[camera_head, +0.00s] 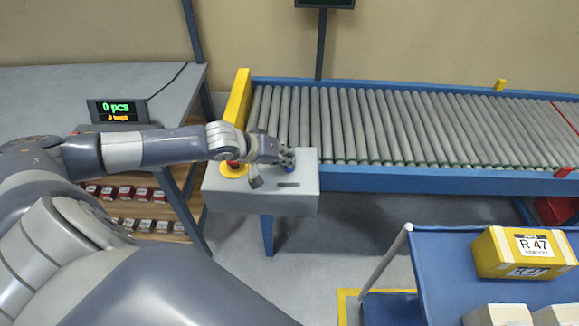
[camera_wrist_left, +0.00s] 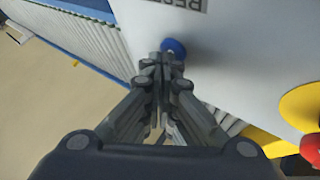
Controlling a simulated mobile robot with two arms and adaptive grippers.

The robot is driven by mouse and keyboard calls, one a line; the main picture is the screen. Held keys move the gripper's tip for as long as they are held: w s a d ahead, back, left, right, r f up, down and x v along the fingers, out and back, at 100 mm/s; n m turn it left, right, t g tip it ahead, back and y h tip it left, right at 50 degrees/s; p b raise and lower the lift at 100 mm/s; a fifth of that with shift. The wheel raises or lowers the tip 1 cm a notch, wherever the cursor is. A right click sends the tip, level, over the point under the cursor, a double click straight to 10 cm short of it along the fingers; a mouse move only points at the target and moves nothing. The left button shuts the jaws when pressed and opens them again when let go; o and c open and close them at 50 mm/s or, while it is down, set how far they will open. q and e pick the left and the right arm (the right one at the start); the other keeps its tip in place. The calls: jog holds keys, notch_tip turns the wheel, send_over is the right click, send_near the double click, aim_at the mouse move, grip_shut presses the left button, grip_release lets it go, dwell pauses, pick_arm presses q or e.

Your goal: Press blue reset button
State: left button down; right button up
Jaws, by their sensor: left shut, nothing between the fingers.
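The blue reset button (camera_wrist_left: 174,46) is on the top of a grey control box (camera_head: 262,199) at the left end of the conveyor. In the head view only a small part of the blue button (camera_head: 291,168) shows beside the gripper. My left gripper (camera_head: 286,156) is shut and empty, its fingertips right at the button. In the left wrist view the closed fingertips (camera_wrist_left: 165,58) overlap the button's near edge; I cannot tell whether they touch it. My right gripper is not in view.
A red button (camera_wrist_left: 312,150) on a yellow base (camera_head: 233,170) sits on the same box, under my left wrist in the head view. The roller conveyor (camera_head: 420,125) lies behind. A blue cart (camera_head: 440,262) with a yellow R 47 box (camera_head: 522,252) stands front right. A display (camera_head: 118,111) reads 0 pcs.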

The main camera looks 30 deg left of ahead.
pick_arm(q)
jog(key=shift+f, duration=0.15)
dwell(0.4)
jog(key=shift+r, duration=0.85)
jog(key=shift+r+p, duration=1.1)
jog(key=shift+r, duration=1.4)
